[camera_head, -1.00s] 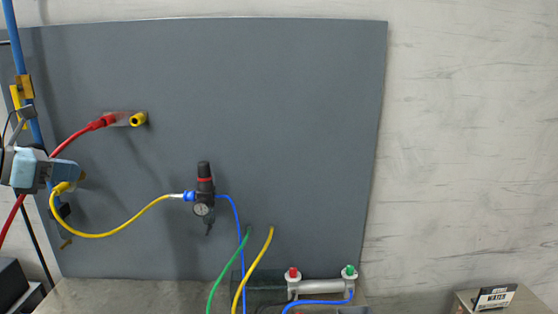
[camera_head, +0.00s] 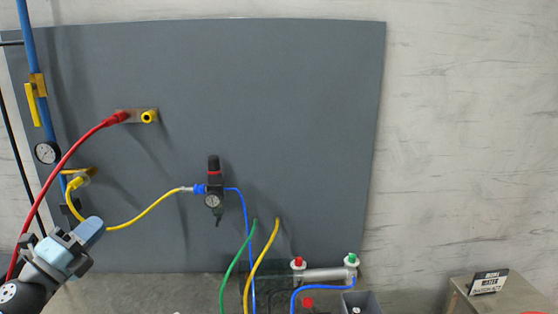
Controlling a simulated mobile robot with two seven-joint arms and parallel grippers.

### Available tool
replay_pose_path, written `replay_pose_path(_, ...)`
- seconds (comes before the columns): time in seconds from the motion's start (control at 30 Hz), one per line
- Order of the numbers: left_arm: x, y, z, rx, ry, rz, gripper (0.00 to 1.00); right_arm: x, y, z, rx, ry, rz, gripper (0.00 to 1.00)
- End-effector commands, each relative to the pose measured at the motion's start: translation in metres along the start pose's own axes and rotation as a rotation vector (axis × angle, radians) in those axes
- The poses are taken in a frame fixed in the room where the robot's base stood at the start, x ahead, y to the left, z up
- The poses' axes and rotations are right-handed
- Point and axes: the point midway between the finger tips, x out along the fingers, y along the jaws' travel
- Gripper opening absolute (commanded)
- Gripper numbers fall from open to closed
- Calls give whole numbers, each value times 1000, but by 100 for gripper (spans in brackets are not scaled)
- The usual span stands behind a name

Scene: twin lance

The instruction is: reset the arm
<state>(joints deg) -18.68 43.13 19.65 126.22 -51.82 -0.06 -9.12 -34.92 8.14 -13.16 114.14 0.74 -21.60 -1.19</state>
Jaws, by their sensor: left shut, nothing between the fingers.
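My left gripper (camera_head: 84,232) is at the lower left of the head view, its light blue and grey fingers pointing up and to the right. It is shut and empty, in front of the lower left of the grey panel (camera_head: 300,120). The yellow hose (camera_head: 150,209) passes just above its fingertips; whether they touch cannot be told. The hose runs from a fitting (camera_head: 80,178) at the left to the black regulator (camera_head: 213,180). The red hose (camera_head: 72,150) runs down from the upper bracket (camera_head: 130,115) behind my left arm. My right gripper is not in view.
A blue pipe (camera_head: 32,60) with a yellow-handled valve and a gauge (camera_head: 47,152) stands at the left. A cylinder (camera_head: 325,274) with red and green fittings lies below the panel. A box with a sign (camera_head: 488,282) stands lower right. The right wall side is clear.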

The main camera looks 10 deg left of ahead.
Motion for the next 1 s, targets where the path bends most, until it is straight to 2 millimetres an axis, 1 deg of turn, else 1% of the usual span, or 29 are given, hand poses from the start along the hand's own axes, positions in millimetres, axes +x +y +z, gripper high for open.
replay_pose_path(0.03, -14, 18, -10, -155, -111, 43, 0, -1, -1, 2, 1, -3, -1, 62)
replay_pose_path(0.07, -22, 29, -16, -242, -180, 76, 0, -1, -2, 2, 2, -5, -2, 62)
replay_pose_path(0.1, -35, 44, -24, -357, -271, 125, 0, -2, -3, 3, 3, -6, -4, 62)
replay_pose_path(0.17, -56, 68, -40, -525, -405, 216, 0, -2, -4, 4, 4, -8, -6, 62)
replay_pose_path(0.2, -72, 84, -55, -633, -492, 286, 0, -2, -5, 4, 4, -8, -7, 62)
replay_pose_path(0.27, -98, 107, -81, -788, -616, 405, 0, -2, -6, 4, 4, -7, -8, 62)
replay_pose_path(0.3, -116, 120, -101, -886, -695, 495, 0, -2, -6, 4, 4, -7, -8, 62)
replay_pose_path(0.37, -141, 133, -132, -1005, -791, 623, 0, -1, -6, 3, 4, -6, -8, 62)
replay_pose_path(0.4, -155, 138, -150, -1068, -842, 700, 0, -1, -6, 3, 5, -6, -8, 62)
replay_pose_path(0.5, -183, 144, -189, -1182, -930, 863, 0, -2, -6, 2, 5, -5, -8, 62)
replay_pose_path(0.6, -204, 144, -221, -1259, -989, 997, 0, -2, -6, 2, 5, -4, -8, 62)
replay_pose_path(0.7, -222, 140, -247, -1317, -1032, 1115, 0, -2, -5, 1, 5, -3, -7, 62)
replay_pose_path(0.8, -236, 133, -270, -1363, -1061, 1220, 0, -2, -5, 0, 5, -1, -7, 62)
replay_pose_path(1.0, -259, 117, -309, -1427, -1097, 1406, 0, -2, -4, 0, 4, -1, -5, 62)
